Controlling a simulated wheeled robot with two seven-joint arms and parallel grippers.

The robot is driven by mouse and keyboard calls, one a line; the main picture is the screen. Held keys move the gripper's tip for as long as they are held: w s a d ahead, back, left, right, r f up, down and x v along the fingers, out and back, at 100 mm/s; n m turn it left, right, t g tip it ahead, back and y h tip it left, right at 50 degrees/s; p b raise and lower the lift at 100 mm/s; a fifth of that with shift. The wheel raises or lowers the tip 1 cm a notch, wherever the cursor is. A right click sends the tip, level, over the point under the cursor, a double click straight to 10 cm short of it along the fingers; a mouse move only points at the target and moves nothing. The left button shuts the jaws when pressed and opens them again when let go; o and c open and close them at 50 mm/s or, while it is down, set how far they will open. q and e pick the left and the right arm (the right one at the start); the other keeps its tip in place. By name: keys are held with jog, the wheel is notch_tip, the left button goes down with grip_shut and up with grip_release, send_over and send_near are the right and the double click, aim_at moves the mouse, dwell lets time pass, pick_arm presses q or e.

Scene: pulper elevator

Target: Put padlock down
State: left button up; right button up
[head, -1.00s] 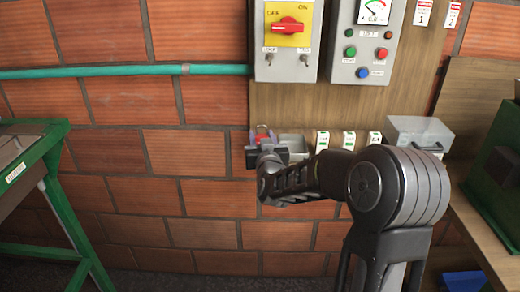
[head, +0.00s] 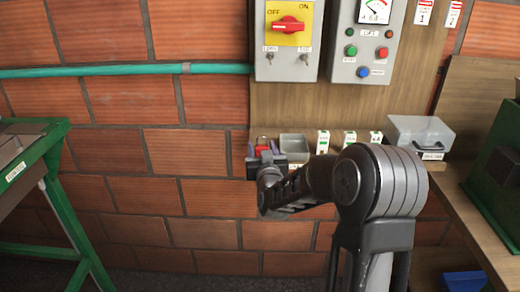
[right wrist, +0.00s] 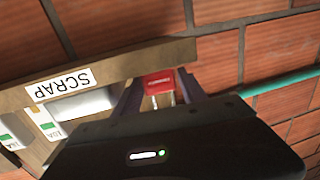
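The red padlock (head: 262,149) is at the left end of the small wall shelf under the switch boxes, left of the grey bin. In the right wrist view the padlock's red body (right wrist: 159,83) shows between the two fingers, with its pale shackle bars towards the palm. My right gripper (head: 263,152) is around the padlock, with its fingers spread to either side and narrow gaps beside the body. The padlock looks upright at shelf level; its underside is hidden by my gripper. My left gripper is out of view.
The grey bin (head: 295,147) stands just right of the padlock, then several small labelled white-green boxes (head: 323,142) and a grey case (head: 421,135). A SCRAP label (right wrist: 60,84) is on the shelf edge. The brick wall (head: 180,150) is close behind; a green-framed table (head: 45,165) stands left.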

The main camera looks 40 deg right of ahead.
jog(key=shift+r+p, duration=0.25)
jog(key=shift+p, duration=0.05)
jog(key=b+v, duration=0.1)
jog(key=v, duration=1.1)
jog(key=shift+b, duration=0.3)
jog(key=shift+f, duration=0.25)
jog(key=s+a+f+n+g+y, duration=0.1)
jog(key=a+f+g+y, duration=0.15)
jog(key=a+f, duration=0.5)
jog(key=a+f+n+g+y, duration=0.1)
jog(key=a+f+y, duration=0.25)
jog(key=f, duration=0.65)
jog(key=s+a+f+n+g+y, duration=0.1)
jog(key=a+f+g+y, duration=0.1)
jog(key=a+f, duration=0.55)
jog(key=s+a+f+g+y, duration=0.2)
jog(key=s+a+f+g, duration=0.2)
jog(key=s+a+f, duration=0.4)
jog(key=s+a+f+n+g+y, duration=0.1)
jog(key=s+a+f+g, duration=0.4)
jog(key=s, duration=0.9)
jog(key=a+f+y, duration=0.1)
jog(key=a+f, duration=0.2)
jog(key=f, duration=0.2)
jog(key=shift+y, duration=0.3)
